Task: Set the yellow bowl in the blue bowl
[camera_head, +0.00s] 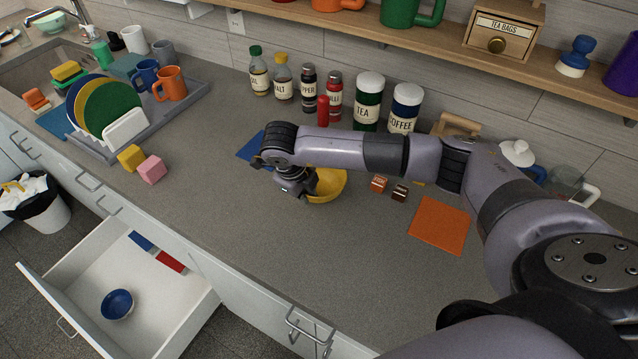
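The yellow bowl (328,184) stands on the grey counter near the middle of the head view, partly hidden behind my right gripper. The blue bowl (117,304) lies in the open white drawer at the lower left, upright and empty. My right gripper (300,192) points down at the left rim of the yellow bowl. Its fingers are dark and small here, so I cannot tell whether they are closed on the rim. My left gripper is not in view.
The open drawer (75,270) also holds a blue and a red block (171,261). A dish rack (165,122) with plates and mugs stands at the left. Jars line the wall. An orange mat (438,224) lies right of the bowl. The counter's front middle is clear.

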